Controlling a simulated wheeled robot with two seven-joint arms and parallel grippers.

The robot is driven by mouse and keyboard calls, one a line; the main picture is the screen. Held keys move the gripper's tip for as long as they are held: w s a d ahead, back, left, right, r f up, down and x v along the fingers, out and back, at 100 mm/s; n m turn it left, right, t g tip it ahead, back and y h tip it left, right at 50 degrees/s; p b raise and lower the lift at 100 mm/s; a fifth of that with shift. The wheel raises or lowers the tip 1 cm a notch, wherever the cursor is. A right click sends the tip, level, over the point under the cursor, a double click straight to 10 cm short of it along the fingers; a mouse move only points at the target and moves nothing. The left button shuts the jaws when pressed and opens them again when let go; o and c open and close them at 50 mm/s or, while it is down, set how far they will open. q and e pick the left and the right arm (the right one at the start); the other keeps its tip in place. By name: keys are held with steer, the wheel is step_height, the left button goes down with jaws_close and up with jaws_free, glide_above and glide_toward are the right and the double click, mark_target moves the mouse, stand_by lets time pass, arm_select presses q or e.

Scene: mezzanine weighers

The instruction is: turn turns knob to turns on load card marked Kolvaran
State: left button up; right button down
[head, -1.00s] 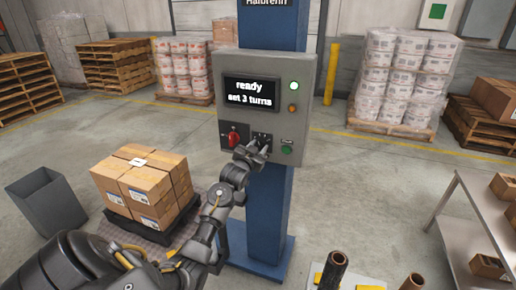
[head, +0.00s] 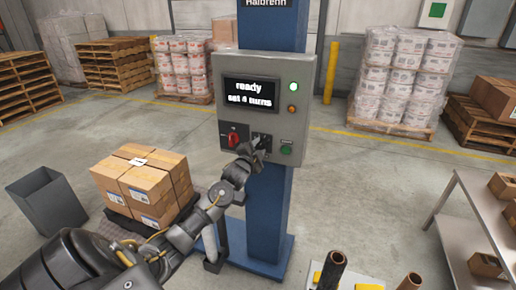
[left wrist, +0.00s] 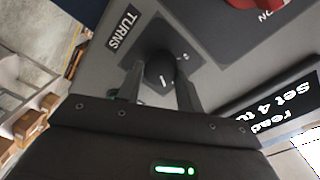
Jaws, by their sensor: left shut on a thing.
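A grey control panel (head: 304,72) is mounted on a blue post under a sign that seems to read "Halbrenn". Its black display (head: 250,94) reads "ready" and "set 4 turns". My left gripper (head: 262,146) is at the panel's lower middle, between the red switch and the green button. In the left wrist view its fingers are shut on the round black turns knob (left wrist: 160,70), beside the label "TURNS" (left wrist: 123,27). A white card (head: 138,161) lies on the stacked cartons (head: 152,188); its writing is too small to read. My right gripper is not in view.
A red rotary switch (head: 233,138) is just left of the knob, and a green button (head: 286,149) is to its right. A green lamp (head: 293,87) is lit. A grey bin (head: 45,200) stands left; a metal table (head: 462,225) stands right.

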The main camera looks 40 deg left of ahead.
arm_select(q)
steer(key=m, duration=0.5)
steer(key=shift+m, duration=0.7)
steer(key=o, duration=1)
steer(key=shift+d, duration=0.1)
steer(key=shift+b+v, duration=1.5)
steer(key=shift+v, duration=3.9)
steer(key=shift+w+d, duration=0.1)
